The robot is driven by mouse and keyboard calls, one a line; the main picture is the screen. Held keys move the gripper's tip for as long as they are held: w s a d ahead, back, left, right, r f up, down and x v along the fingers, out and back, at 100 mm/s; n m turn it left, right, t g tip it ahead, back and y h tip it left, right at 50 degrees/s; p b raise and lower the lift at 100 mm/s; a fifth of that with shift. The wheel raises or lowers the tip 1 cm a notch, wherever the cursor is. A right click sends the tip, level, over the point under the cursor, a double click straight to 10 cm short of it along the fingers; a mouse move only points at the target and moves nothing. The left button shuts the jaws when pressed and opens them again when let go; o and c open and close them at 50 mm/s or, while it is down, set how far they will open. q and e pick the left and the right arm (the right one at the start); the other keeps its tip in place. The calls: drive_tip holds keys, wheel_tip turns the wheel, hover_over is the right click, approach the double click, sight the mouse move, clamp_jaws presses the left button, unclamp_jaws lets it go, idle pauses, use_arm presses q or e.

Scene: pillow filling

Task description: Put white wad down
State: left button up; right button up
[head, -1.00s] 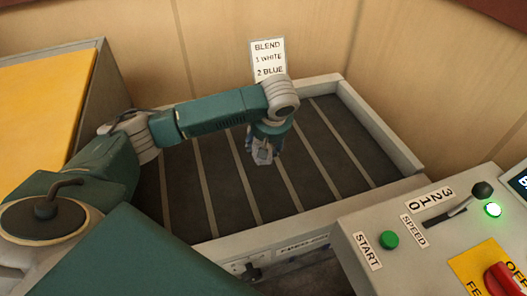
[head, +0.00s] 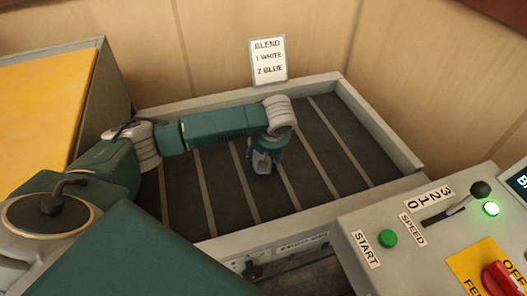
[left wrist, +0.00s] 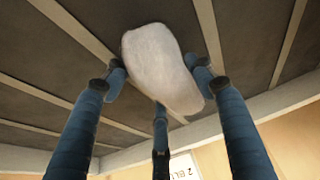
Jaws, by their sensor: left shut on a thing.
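The white wad (left wrist: 160,65) is a pale, rounded, soft-looking lump in the left wrist view. It sits between the blue fingers of my left gripper (left wrist: 158,88), which is shut on it. In the head view my left gripper (head: 262,161) points down over the middle of the dark slatted bed (head: 325,165). The wad is mostly hidden there by the gripper. I cannot tell whether the wad touches the bed. My right gripper is in neither view.
A pale rim (head: 385,130) frames the bed. A sign (head: 268,60) reading "BLEND 1 WHITE 2 BLUE" stands at its back edge. A control panel (head: 410,262) with a green START button (head: 387,239) is at the lower right. The bed's slats look otherwise clear.

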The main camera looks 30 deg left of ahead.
use_arm(q)
drive_tip(key=o, duration=1.3)
drive_tip(key=shift+r, duration=0.1)
drive_tip(key=shift+w+r, duration=0.1)
drive_tip(key=shift+r, duration=0.2)
drive_tip(key=b+v, duration=0.1)
drive_tip(key=v, duration=1.1)
drive_tip(key=shift+r, duration=0.25)
